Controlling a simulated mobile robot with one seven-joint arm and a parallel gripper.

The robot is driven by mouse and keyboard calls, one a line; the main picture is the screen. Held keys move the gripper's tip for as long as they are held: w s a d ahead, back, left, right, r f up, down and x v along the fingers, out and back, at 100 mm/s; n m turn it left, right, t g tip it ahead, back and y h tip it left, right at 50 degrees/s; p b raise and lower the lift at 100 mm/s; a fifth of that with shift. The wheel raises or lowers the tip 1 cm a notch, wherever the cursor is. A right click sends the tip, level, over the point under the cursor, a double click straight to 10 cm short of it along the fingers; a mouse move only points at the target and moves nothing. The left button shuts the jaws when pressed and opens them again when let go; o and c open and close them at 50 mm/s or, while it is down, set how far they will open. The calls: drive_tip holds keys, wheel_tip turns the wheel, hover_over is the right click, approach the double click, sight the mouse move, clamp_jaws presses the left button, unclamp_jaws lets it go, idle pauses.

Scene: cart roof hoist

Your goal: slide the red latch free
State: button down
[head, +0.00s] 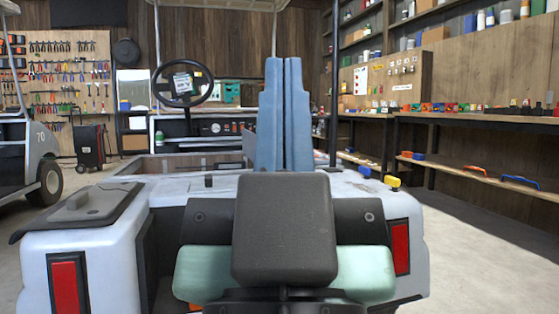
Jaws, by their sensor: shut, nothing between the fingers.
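My gripper (286,62) points up in the middle of the head view, with its two pale blue fingers side by side and shut, nothing between them. My dark wrist block covers the fingers' lower ends and part of the cart's rear. The white cart (95,245) stands right in front of me. I cannot make out a red latch; it may be hidden. A yellow knob-like piece (393,183) and a smaller blue piece (364,171) sit at the right of the cart's rear deck. The red panels on the rear corners, left (67,287) and right (400,247), look like tail lights.
The cart's steering wheel (183,83) and upright roof posts (157,60) stand beyond my gripper. A second cart (30,150) is at the left. A wooden shelf (480,175) with tools and small parts runs along the right. Floor (470,255) is free at the right.

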wheel_tip(320, 180, up, 63)
drive_tip(key=p, duration=6)
drive_tip(key=shift+f, duration=0.2)
